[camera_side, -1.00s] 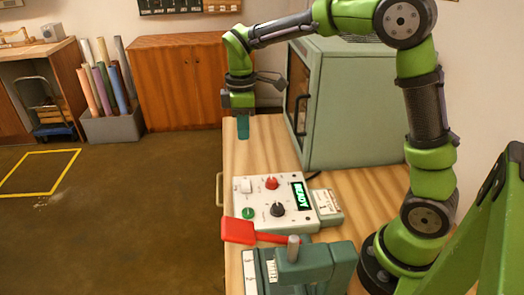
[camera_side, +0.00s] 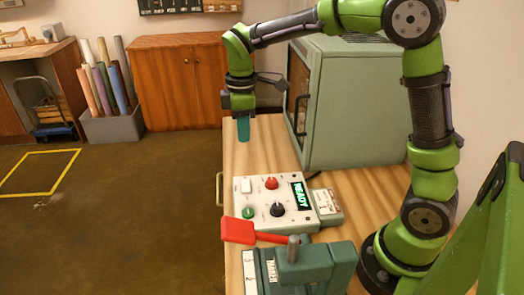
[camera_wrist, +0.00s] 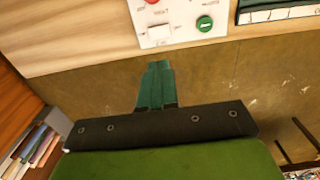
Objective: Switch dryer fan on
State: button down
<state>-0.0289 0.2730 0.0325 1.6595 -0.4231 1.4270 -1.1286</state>
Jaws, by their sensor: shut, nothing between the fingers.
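A white control box (camera_side: 262,196) lies on the wooden table in the side view. It has a white rocker switch (camera_side: 246,186), a red knob (camera_side: 271,183), a green round control (camera_side: 248,212), a black knob (camera_side: 277,210) and a display reading READY (camera_side: 299,194). In the wrist view the white switch (camera_wrist: 158,32) and green control (camera_wrist: 204,23) show at the top; the small labels are hard to read. The pale green dryer cabinet (camera_side: 355,105) stands behind. My gripper (camera_side: 243,138) is shut and empty, raised beyond the box; its green fingers (camera_wrist: 158,65) show over the floor in the wrist view.
The wooden table (camera_side: 262,145) is bare between box and gripper. Rolls in a grey bin (camera_side: 113,127) and a wooden cupboard (camera_side: 178,80) stand beyond the table.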

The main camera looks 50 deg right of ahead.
notch_tip(320, 180, up, 14)
jog(key=s+a, duration=0.1)
jog(key=shift+s+a, duration=0.2)
dwell(0.4)
jog(key=s+f+m+t+y, duration=0.1)
jog(key=s+f+m+t, duration=0.35)
jog(key=s+m, duration=0.3)
jog(key=s+f+m+t+y, duration=0.1)
jog(key=s+f+m+t, duration=0.2)
jog(key=s+f+m, duration=0.45)
jog(key=n+g+h, duration=0.3)
jog(key=n+g, duration=0.3)
jog(key=n, duration=0.9)
send_over(246, 181)
jog(key=s+a, duration=0.1)
jog(key=a, duration=0.1)
notch_tip(246, 181, down, 2)
jog(key=f, duration=0.4)
jog(key=d+f, duration=0.1)
jog(key=f, duration=0.4)
jog(key=w+f, duration=0.1)
jog(key=f, duration=0.4)
jog(key=shift+d+f, duration=0.15)
jog(key=shift+d, duration=0.2)
